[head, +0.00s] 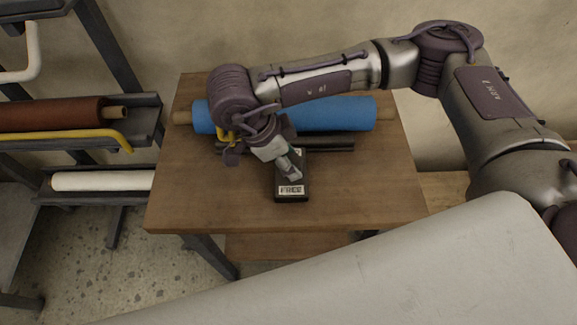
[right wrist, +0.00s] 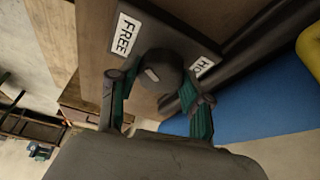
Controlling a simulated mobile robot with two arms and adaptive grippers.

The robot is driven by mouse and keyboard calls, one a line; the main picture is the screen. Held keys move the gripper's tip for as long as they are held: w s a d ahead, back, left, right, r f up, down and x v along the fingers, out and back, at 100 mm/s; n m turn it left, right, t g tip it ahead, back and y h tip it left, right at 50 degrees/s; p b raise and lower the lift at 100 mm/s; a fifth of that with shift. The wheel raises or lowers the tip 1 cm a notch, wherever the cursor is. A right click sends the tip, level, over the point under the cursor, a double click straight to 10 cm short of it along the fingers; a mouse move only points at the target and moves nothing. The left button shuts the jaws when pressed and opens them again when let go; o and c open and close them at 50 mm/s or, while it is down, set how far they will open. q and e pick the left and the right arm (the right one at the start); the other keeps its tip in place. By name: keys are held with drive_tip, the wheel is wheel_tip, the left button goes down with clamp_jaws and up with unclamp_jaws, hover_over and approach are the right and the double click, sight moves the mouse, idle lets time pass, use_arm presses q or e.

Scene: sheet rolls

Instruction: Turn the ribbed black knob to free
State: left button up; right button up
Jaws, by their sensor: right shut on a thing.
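The black knob (right wrist: 162,70) sits on a dark block (head: 304,168) on the wooden table. In the right wrist view the knob shows a small pale mark on its face; I cannot tell exactly which label it points to. A white FREE label (head: 291,190) is at the block's near end. It also shows in the right wrist view (right wrist: 126,34), with a partly hidden label reading "HO" (right wrist: 202,66) on the other side. My right gripper (head: 291,172) is shut on the knob from above and hides it in the head view. My left gripper is not in view.
A blue sheet roll (head: 340,114) lies at the back of the wooden table (head: 205,185), with a black bar (head: 330,144) in front of it. A rack at left holds a brown roll (head: 50,114) and a white roll (head: 100,181). The table's front and right are clear.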

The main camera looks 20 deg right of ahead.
drive_tip(key=shift+n+t+b, duration=0.4)
drive_tip(key=shift+n+b, duration=0.6)
drive_tip(key=shift+b, duration=0.2)
drive_tip(key=o, duration=1.1)
drive_tip(key=shift+o, duration=0.2)
drive_tip(key=shift+a+r, duration=0.1)
drive_tip(key=v, duration=1.1)
drive_tip(key=shift+r, duration=0.4)
drive_tip(key=shift+s, duration=0.1)
